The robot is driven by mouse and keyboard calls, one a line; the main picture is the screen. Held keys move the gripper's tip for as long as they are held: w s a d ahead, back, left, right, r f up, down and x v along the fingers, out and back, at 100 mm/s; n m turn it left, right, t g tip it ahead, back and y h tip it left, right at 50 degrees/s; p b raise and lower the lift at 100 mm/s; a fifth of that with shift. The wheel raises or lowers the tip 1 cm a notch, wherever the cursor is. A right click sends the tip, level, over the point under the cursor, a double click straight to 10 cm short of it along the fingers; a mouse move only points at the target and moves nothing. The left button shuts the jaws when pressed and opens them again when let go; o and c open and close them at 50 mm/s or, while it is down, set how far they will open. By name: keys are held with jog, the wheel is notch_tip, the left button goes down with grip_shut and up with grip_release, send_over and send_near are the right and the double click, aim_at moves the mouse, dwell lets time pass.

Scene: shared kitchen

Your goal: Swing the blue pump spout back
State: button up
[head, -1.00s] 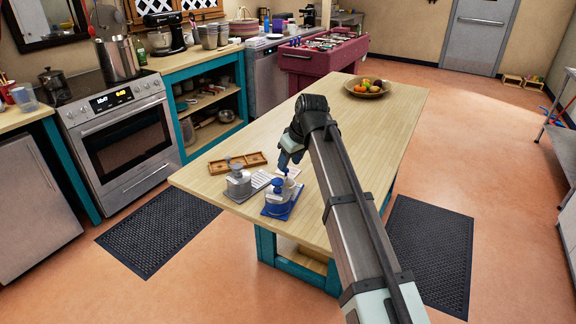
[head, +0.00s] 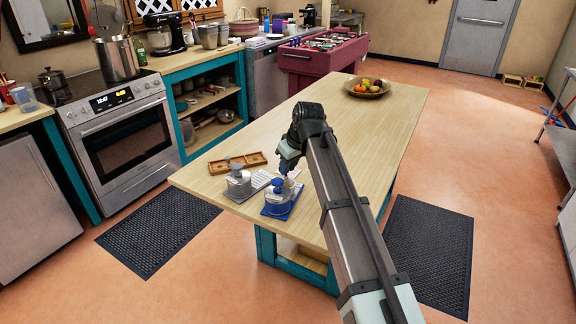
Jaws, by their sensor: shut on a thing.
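The blue pump bottle (head: 278,203) has a grey body and a blue top. It stands on a blue mat (head: 270,213) at the near end of the wooden table. My gripper (head: 287,174) points down just behind and right of the blue pump's top. Its fingertips are small and partly hidden, but it appears shut on the blue spout. The spout's exact direction is too small to tell.
A grey pump bottle (head: 238,184) stands close left of the blue one. A wooden tray (head: 237,163) lies behind it. A fruit bowl (head: 367,90) stands at the table's far end. The middle of the table (head: 360,140) is clear.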

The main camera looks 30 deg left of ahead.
grip_shut()
jog(key=shift+a, duration=0.15)
jog(key=a+n+g, duration=0.1)
jog(key=n, duration=0.1)
jog(key=shift+a+n, duration=0.2)
jog(key=shift+n, duration=0.2)
jog(key=s+a+n+g+h, duration=0.1)
jog(key=s+a+n+g, duration=0.3)
jog(key=n, duration=0.8)
jog(key=shift+s+a+h, duration=0.2)
jog(key=shift+s+h, duration=0.2)
jog(key=shift+s, duration=0.25)
